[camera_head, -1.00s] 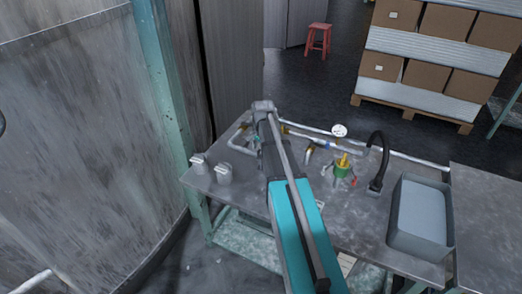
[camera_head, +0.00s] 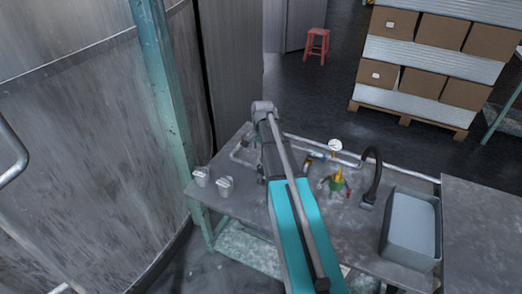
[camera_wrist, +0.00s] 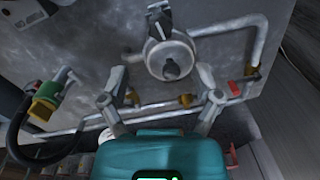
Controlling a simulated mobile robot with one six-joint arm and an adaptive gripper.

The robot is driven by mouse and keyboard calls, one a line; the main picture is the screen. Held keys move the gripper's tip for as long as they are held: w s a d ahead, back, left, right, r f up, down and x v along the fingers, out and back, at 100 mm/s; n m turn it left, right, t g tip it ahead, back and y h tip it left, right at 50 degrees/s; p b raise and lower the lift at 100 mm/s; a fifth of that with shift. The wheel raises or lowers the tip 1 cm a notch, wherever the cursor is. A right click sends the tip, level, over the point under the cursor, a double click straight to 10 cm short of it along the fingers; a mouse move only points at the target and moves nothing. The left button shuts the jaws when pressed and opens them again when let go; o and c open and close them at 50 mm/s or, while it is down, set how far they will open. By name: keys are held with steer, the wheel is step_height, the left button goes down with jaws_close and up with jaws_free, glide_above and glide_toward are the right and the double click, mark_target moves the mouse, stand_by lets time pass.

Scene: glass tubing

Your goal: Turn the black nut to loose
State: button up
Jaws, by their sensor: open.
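The black nut (camera_wrist: 171,69) shows in the wrist view as a small dark knob on a round grey metal fitting (camera_wrist: 168,45). My gripper (camera_wrist: 162,76) is open, with one finger on each side of the nut and a gap to it on both sides. I cannot tell how far the fingertips are above it. In the head view my own arm hides the nut and the gripper.
Grey pipes with brass joints run over the metal table (camera_head: 225,195). A green and yellow valve (camera_head: 338,184), a black curved hose (camera_head: 373,165), a gauge (camera_head: 334,145) and a grey bin (camera_head: 410,255) stand to the right.

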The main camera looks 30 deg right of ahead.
step_height(320, 180, up, 4)
steer(key=p, duration=0.4)
steer(key=s+a+n, duration=1.2)
steer(key=s+a, duration=0.5)
steer(key=a, duration=0.3)
steer(key=shift+s+n, duration=0.15)
steer(key=shift+n, duration=0.25)
steer(key=shift+s+a+r, duration=0.1)
steer(key=shift+s, duration=0.1)
steer(key=c, duration=0.3)
steer(key=shift+c, duration=0.2)
steer(key=shift+d, duration=0.3)
steer(key=shift+w, duration=0.1)
